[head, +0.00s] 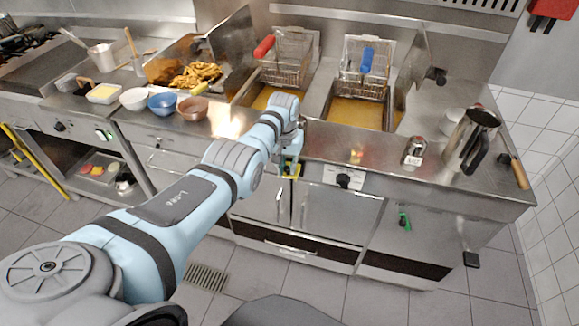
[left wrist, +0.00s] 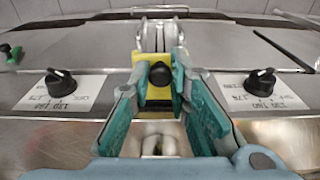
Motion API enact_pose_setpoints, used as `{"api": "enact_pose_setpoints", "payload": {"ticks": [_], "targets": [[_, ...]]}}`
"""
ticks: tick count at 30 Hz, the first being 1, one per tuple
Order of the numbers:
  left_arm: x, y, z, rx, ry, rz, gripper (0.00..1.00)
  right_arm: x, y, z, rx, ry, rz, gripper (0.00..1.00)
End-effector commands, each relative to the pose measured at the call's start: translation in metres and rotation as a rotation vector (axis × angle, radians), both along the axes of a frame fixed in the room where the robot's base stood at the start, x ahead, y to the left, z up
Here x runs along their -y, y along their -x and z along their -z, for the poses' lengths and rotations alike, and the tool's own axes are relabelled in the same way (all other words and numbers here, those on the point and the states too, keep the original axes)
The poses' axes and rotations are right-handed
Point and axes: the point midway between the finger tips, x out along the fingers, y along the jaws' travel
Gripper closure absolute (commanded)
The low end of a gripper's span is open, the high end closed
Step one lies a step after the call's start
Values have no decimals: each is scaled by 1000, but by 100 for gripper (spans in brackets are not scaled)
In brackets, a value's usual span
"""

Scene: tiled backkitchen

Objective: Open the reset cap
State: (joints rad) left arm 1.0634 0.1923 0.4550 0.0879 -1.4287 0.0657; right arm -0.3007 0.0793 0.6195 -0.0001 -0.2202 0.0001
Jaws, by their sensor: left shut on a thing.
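The reset cap looks like the small round black cap (left wrist: 160,74) on a yellow plate (left wrist: 138,66), at the middle of the left wrist view. In the head view, the yellow plate (head: 290,170) shows at the fryer front, partly hidden by my left gripper (head: 287,160). The teal fingers of my left gripper (left wrist: 163,80) reach both sides of the black cap and are shut on it. The exact contact is hard to see. The cap's underside is hidden. My right gripper is in neither view.
Black knobs on white labels, left (left wrist: 61,81) and right (left wrist: 261,82), flank the plate. Behind the front edge are fryer baskets with red (head: 264,46) and blue (head: 367,60) handles over oil. Bowls (head: 162,103) stand left; a steel jug (head: 470,138) stands right.

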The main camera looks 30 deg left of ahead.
Motion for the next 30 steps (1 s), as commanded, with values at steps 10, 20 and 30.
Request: {"api": "enact_pose_setpoints", "payload": {"ticks": [10,20,30], "targets": [[1,0,1,-2,-1,1,63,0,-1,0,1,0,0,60],[1,-1,-12,3,-2,1,63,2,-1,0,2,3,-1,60],[3,8,-98,2,-1,2,63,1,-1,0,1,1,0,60]]}}
